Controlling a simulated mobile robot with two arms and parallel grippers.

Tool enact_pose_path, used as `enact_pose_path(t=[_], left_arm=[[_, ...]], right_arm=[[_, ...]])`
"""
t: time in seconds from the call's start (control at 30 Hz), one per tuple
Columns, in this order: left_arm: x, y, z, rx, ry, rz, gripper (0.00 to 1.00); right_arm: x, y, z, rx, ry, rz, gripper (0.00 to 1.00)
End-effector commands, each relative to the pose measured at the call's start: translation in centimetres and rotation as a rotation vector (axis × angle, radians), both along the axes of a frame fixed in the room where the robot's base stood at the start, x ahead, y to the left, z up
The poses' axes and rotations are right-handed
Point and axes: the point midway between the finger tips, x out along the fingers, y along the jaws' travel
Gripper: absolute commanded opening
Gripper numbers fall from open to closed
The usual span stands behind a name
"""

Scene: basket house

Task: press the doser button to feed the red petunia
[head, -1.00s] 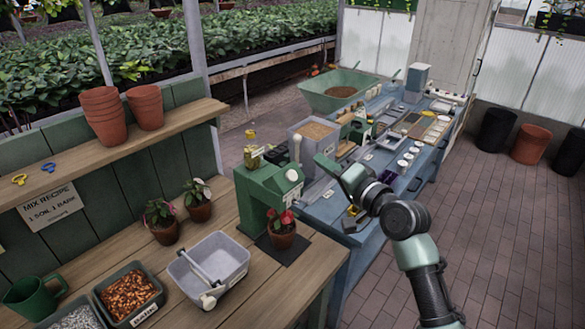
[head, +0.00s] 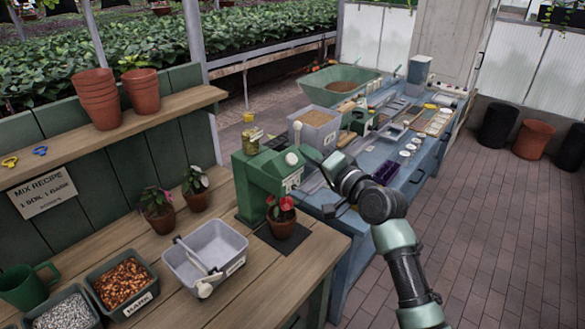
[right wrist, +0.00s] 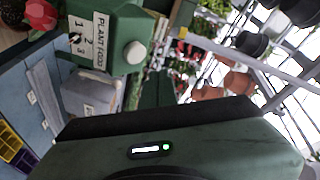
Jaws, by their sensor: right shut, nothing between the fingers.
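The green doser (head: 262,185) stands at the bench's right end, with a round pale button (head: 291,158) on its upper front. In the right wrist view, the doser (right wrist: 120,28) shows a "PLANT FOOD" label, a dial marked 1, 2, 3 and the button (right wrist: 135,52). The red petunia (head: 283,207) is upright in a terracotta pot on a dark mat under the doser's front; its red bloom (right wrist: 40,14) shows in the right wrist view. My right gripper (head: 306,152) is shut and empty, just right of the button; contact cannot be told. My left gripper is out of view.
A grey tub (head: 206,258) with a scoop stands left of the petunia. Two other potted plants (head: 196,194) stand behind it. The blue bench (head: 350,225), with several tools and containers, lies behind my right arm.

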Motion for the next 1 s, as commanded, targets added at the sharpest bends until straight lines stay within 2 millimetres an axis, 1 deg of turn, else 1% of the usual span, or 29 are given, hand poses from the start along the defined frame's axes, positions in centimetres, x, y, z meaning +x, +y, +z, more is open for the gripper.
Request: enact_pose_path(t=[0.03, 0.1, 0.3, 1.0], left_arm=[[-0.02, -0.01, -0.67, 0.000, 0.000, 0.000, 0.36], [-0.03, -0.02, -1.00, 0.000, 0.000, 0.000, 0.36], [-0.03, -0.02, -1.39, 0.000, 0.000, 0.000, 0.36], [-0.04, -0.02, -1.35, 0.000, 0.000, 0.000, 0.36]], right_arm=[[0.26, 0.38, -0.75, 0.000, 0.000, 0.001, 0.00], [0.55, 0.75, -1.11, 0.000, 0.000, 0.001, 0.00], [0.96, 1.26, -1.58, -0.002, -0.001, 0.000, 0.00], [0.98, 1.32, -1.58, -0.001, -0.001, 0.000, 0.00]])
